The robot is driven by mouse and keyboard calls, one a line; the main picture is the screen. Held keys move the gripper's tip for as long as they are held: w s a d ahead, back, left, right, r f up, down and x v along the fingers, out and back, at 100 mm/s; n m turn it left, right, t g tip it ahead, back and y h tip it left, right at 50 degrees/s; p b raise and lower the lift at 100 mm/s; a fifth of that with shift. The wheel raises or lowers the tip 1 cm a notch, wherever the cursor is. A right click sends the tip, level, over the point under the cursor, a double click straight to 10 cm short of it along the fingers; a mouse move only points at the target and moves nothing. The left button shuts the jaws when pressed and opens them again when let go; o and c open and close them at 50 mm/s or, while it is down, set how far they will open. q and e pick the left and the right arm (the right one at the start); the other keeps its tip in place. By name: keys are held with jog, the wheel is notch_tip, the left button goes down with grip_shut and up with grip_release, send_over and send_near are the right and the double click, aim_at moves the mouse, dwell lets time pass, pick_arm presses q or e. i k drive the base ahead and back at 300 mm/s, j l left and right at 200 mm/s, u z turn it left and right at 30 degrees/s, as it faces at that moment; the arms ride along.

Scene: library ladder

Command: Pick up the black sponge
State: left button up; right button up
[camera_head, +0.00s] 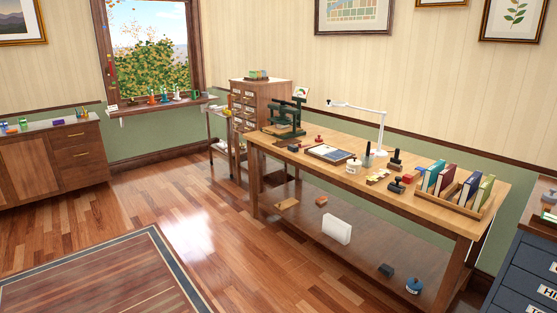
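I cannot clearly pick out a black sponge in the head view. A small dark block (386,270) lies on the lower shelf of the wooden workbench, towards its right end. Another small black piece (293,148) lies on the bench top near the dark press. Both are too small to tell whether either is a sponge. Neither of my grippers shows in the view.
The workbench (468,220) carries a press (285,122), a white lamp (380,125), stamps and a book rack (450,200). A white block (337,229) and a blue object (413,285) sit on its lower shelf. A dark cabinet (520,275) stands right. Floor in front is clear.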

aim_at(294, 149)
jog(key=i, duration=3.1)
